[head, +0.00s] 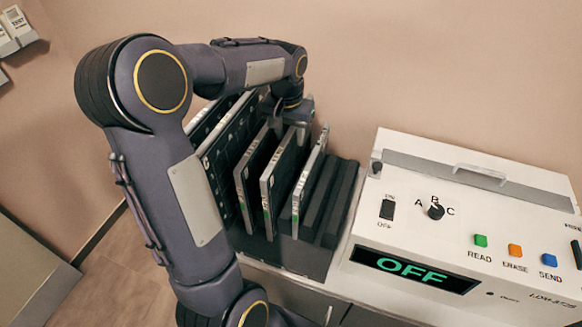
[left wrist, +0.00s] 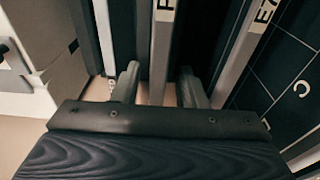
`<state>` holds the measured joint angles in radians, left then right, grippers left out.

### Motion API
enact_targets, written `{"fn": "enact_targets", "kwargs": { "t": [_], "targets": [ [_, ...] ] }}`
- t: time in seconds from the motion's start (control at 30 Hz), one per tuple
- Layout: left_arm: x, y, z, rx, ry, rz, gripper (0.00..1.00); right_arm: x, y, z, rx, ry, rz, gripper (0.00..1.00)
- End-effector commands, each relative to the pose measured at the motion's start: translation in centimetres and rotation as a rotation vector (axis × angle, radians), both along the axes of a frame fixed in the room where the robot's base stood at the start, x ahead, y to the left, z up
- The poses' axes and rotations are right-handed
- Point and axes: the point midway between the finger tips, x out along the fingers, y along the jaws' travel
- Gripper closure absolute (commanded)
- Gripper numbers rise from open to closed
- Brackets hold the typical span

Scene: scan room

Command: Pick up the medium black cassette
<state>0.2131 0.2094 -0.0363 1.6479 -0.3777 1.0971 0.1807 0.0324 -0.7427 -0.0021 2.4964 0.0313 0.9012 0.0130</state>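Several black cassettes with pale edges stand upright in a dark rack (head: 341,205). Two medium-sized ones, the left one (head: 251,167) and the one right of it (head: 280,183), stand between large gridded panels and a narrower cassette (head: 309,183). My left gripper (head: 298,112) is at the top of this group, its tips partly hidden in the head view. In the left wrist view the open fingers (left wrist: 158,88) straddle one cassette's pale edge (left wrist: 163,50), with small gaps at both sides. I cannot tell whether they touch it lower down. My right gripper is not in view.
Neighbouring cassette edges stand close outside the fingers, one at left (left wrist: 103,35) and one at right (left wrist: 243,50). A white scanner box (head: 465,215) with an OFF display stands right of the rack. The wall is close behind. The rack's right slots look empty.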

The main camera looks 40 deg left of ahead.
Motion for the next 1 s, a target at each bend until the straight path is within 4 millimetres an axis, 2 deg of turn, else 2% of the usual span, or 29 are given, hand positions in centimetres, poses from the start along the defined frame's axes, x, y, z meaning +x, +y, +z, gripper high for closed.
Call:
{"fn": "enact_targets", "kwargs": {
  "t": [0.1,0.23,0.53,0.83,1.0],
  "targets": [
    [-0.2,-0.3,-1.9,-0.002,0.007,0.001,0.61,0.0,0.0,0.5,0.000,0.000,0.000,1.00],
    [0.1,-0.2,-3.5,-0.001,0.004,0.001,0.61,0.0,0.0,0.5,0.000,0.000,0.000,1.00],
    [0.2,-0.2,-4.0,0.000,0.000,0.001,0.61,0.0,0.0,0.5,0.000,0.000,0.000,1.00],
    [0.2,-0.2,-4.0,0.000,0.000,0.000,1.00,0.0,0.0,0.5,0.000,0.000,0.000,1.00],
    [0.2,-0.2,-4.0,0.000,0.000,0.000,1.00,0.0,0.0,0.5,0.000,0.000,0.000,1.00]
  ]
}}
